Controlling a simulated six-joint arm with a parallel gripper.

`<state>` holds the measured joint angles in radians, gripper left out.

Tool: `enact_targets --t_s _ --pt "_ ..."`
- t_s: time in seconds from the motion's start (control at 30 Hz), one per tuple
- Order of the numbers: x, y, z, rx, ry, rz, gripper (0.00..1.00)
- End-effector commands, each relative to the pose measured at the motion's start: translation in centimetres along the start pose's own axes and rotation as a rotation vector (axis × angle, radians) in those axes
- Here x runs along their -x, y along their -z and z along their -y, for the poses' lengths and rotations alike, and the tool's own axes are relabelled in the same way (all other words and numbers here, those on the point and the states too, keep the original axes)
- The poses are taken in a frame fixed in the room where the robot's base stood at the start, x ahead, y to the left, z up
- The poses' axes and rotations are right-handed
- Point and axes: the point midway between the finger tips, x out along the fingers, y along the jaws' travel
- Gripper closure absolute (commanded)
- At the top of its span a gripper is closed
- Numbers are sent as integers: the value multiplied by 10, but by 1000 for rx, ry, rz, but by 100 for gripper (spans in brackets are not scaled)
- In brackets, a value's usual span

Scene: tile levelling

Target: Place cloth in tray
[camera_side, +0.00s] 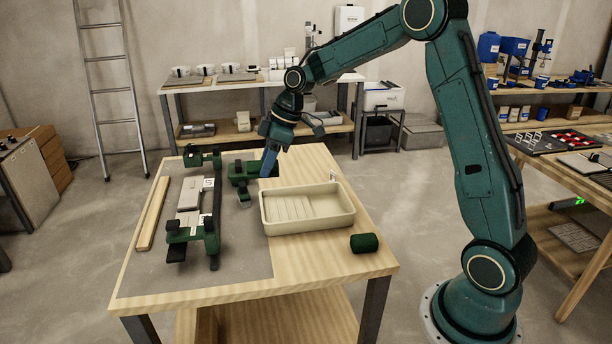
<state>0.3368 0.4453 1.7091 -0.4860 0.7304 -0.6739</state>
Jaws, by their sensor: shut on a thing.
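A narrow blue piece, which looks like the cloth (268,163), hangs below my gripper (274,142). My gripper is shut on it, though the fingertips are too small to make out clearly. The cloth is just behind and left of the cream tray (308,222), close to a dark green block; I cannot tell whether it touches the block. The tray stands on the wooden table, is ribbed inside and looks empty.
A green jig (207,236) with grey tiles (188,195) stands on the grey mat (240,262). A wooden strip (152,213) lies at left. The table's front is clear.

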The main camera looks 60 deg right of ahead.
Motion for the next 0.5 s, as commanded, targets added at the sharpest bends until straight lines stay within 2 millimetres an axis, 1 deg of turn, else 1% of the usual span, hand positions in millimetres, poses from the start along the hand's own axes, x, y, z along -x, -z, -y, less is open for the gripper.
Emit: enact_targets --t_s 0.03,0.2,0.33,0.5 --pt "6 -8 -14 -2 -1 -2 82" --pt "25 -36 -52 18 7 -2 82" --pt "40 -60 -77 37 9 0 82" --pt "55 -84 -97 58 12 6 82"
